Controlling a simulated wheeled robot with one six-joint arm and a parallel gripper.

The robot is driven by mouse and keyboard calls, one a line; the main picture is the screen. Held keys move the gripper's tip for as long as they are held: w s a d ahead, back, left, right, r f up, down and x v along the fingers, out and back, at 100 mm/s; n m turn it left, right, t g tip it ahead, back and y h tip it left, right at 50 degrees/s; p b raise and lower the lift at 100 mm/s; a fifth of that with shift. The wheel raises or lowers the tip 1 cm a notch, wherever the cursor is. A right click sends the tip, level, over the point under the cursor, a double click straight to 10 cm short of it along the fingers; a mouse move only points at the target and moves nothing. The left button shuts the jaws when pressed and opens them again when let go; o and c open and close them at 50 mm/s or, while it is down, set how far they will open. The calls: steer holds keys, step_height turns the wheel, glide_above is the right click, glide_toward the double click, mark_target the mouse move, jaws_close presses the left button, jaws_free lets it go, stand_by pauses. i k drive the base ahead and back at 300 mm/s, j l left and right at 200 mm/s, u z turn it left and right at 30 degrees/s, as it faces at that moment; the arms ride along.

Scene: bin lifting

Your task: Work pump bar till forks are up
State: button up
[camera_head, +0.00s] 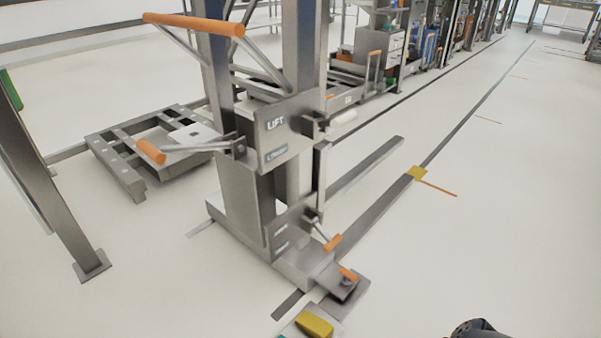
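A grey lift (245,195) stands upright in the middle, with a plate (283,140) marked "LIFT" and a smaller, hard-to-read label below. A bar with an orange grip (150,152) sticks out to the left from a pivot on the plate and looks near level; it seems to be the pump bar. Two long grey beams (365,163) run low along the floor behind the lift; I cannot tell whether they are forks or legs. A dark rounded part (474,328) at the bottom edge seems to be my arm. My gripper does not show.
An orange-topped push handle (195,23) spans the lift's upper left. Orange-ended pedals (333,241) are low at its front. A low grey frame (140,150) stands left, near a slanted post (45,170). A yellow block (314,325) lies at bottom centre. Floor at right is clear.

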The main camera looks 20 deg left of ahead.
mark_target(157, 153)
steer(key=u, duration=1.85)
